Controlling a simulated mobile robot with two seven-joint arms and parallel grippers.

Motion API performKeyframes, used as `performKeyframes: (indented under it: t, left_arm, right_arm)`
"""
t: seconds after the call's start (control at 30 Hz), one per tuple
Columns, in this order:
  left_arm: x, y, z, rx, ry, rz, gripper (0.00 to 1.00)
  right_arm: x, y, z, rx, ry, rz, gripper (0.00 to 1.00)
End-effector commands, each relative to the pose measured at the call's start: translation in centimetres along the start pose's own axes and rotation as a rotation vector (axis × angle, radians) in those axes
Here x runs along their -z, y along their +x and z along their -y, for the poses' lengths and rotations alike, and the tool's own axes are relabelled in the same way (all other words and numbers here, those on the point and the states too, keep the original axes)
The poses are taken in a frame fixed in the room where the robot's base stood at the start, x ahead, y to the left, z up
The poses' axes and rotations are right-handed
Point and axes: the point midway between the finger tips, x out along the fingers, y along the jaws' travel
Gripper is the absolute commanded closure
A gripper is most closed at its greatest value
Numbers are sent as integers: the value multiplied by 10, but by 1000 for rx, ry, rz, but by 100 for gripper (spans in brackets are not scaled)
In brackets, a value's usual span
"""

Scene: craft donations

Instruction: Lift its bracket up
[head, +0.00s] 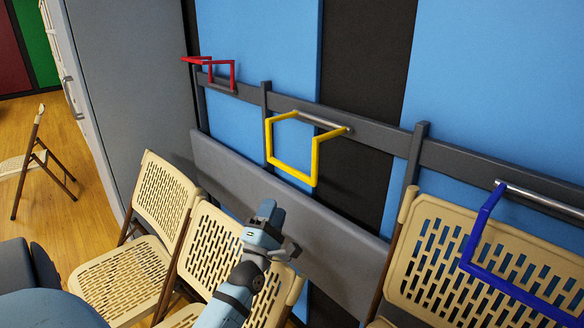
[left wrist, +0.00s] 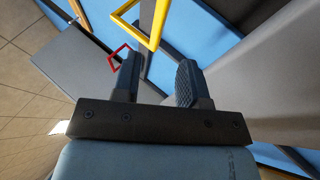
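Three coloured brackets are on a dark rail (head: 385,133) along the blue wall. The yellow bracket (head: 314,160) is an angular loop that hangs below its silver bar in the middle; it also shows at the top of the left wrist view (left wrist: 156,25). The red bracket (head: 234,72) is at the far left end and juts out near rail height; the left wrist view shows it small (left wrist: 114,60). The blue bracket (head: 472,245) hangs at the right, partly cut off. My left gripper (head: 284,231) is below the yellow bracket, apart from it. Its fingers (left wrist: 158,82) are spread and empty.
Beige folding chairs (head: 162,195) stand close along the wall, below the rail, with another at the right (head: 470,240). A grey panel (head: 235,170) runs under the rail. A grey cabinet (head: 130,90) stands at the left. Open wooden floor (head: 80,150) lies further left.

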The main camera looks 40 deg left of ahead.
Motion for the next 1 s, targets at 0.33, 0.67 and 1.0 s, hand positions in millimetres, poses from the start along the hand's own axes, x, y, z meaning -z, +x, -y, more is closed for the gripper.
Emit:
performKeyframes:
  t: [0.33, 0.67, 1.0]
  left_arm:
    - [0, 75, -1, -2, 0, 0, 61]
    - [-1, 117, 0, 1, 1, 1, 61]
    - [-1, 121, 0, 2, 2, 1, 61]
  right_arm:
    - [-1, -2, -1, 0, 1, 7, 57]
    - [0, -1, -1, -1, 2, 6, 57]
    - [0, -1, -1, -1, 3, 6, 57]
